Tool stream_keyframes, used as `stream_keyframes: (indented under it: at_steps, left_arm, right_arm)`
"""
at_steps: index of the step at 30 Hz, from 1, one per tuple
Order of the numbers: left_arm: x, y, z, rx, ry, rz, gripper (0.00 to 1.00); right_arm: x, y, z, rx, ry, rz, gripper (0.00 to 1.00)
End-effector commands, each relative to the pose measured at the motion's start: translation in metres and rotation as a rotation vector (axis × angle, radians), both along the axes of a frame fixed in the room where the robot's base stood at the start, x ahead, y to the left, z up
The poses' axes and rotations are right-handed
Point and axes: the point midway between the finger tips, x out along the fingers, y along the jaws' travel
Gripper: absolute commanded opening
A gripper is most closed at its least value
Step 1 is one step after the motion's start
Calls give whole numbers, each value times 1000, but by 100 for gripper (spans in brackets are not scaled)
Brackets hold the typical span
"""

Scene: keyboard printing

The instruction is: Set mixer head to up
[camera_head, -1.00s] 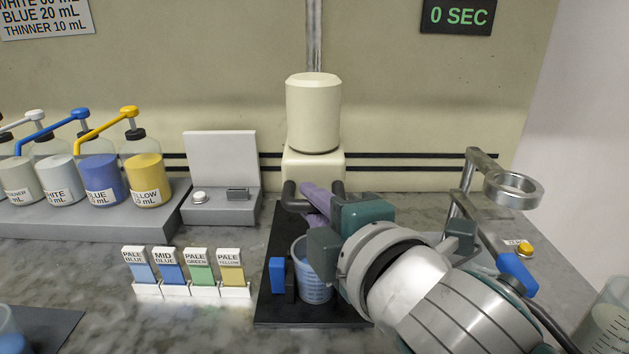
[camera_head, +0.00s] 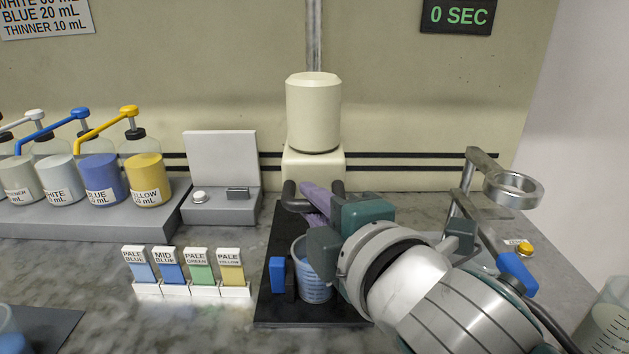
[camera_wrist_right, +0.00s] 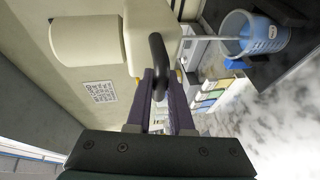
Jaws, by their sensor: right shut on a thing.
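The mixer head (camera_head: 313,115) is a cream block at the top of the mixer, above a cream housing (camera_head: 318,164) with dark handles at its sides. It also shows in the right wrist view (camera_wrist_right: 86,40). My right gripper (camera_head: 314,200) is at the mixer's front, with its purple fingers by the dark handle (camera_head: 291,197). In the right wrist view the fingers (camera_wrist_right: 160,95) are shut on the dark curved handle (camera_wrist_right: 157,55). A cup of blue liquid (camera_head: 312,280) stands below, partly hidden by my right gripper. My left gripper is not in view.
The cup stands on a black base (camera_head: 270,312) beside a blue clamp (camera_head: 277,275). Color cards (camera_head: 200,272) in white holders and pump bottles (camera_head: 100,180) are to the left.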

Motion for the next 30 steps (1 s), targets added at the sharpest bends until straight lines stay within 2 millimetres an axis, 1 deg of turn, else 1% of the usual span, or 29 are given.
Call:
stream_keyframes:
  at_steps: [6,8,11,14,17,24,27,30]
  left_arm:
    - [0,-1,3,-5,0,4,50]
    - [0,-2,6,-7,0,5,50]
    - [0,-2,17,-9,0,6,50]
    - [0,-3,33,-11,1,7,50]
    - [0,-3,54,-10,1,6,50]
    - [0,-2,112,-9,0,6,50]
    - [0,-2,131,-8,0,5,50]
    - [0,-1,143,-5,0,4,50]
  right_arm:
    - [0,0,2,0,0,0,0]
    - [0,0,6,0,0,0,0]
    - [0,0,17,-1,-1,0,0]
    - [0,0,35,0,-3,1,0]
    - [0,0,57,0,-3,1,0]
    - [0,1,116,2,-4,2,0]
    - [0,1,136,1,-3,2,0]
    - [0,0,148,1,-3,2,0]
